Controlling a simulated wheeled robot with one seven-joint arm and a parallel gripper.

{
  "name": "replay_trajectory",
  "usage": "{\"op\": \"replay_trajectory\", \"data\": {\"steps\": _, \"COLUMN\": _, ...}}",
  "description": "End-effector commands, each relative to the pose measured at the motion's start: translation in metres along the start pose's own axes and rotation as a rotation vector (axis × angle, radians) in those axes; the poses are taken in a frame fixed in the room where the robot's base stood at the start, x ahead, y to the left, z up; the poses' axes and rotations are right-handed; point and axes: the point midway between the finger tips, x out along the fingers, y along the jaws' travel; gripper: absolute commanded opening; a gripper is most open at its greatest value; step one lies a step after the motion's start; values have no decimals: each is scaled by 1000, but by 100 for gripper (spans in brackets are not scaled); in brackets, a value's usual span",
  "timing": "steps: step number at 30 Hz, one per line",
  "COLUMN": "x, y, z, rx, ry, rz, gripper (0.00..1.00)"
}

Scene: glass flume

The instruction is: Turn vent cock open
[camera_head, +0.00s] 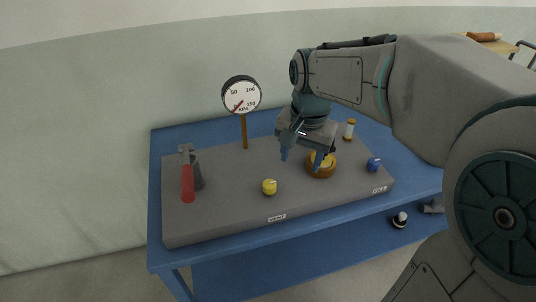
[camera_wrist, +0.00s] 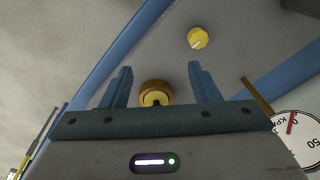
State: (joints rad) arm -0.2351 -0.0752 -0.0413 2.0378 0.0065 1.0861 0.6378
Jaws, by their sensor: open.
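The vent cock is a small yellow knob (camera_head: 269,187) on the grey slab, behind a label that reads VENT (camera_head: 276,218). It also shows in the wrist view as a yellow knob (camera_wrist: 198,38) with a pale pointer mark, beyond the right finger. My gripper (camera_head: 301,161) is open and empty, pointing down above the slab to the right of the yellow knob and apart from it. In the wrist view a round brown fitting with a yellow centre (camera_wrist: 155,96) shows between the fingers (camera_wrist: 160,75).
The brown fitting (camera_head: 321,171) stands below my gripper. A blue knob (camera_head: 374,164) is to its right. A red-handled lever (camera_head: 188,182) stands at the left, a pressure gauge (camera_head: 241,95) at the back. The slab (camera_head: 225,212) is clear around the yellow knob. A blue table (camera_head: 160,235) bears it.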

Motion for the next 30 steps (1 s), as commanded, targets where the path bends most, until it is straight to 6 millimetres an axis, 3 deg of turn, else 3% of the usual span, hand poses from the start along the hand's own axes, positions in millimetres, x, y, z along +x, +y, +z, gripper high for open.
{"op": "replay_trajectory", "data": {"steps": 1, "x": 5, "y": -19, "z": -8, "rx": 40, "ry": -18, "rz": 13, "gripper": 56}}
{"op": "replay_trajectory", "data": {"steps": 3, "x": 9, "y": -40, "z": -15, "rx": 104, "ry": -34, "rz": 28, "gripper": 56}}
{"op": "replay_trajectory", "data": {"steps": 10, "x": 19, "y": -81, "z": -26, "rx": 233, "ry": -59, "rz": 66, "gripper": 56}}
{"op": "replay_trajectory", "data": {"steps": 17, "x": 37, "y": -85, "z": -26, "rx": 257, "ry": -64, "rz": 75, "gripper": 56}}
{"op": "replay_trajectory", "data": {"steps": 30, "x": 126, "y": -78, "z": -20, "rx": 255, "ry": -64, "rz": 76, "gripper": 56}}
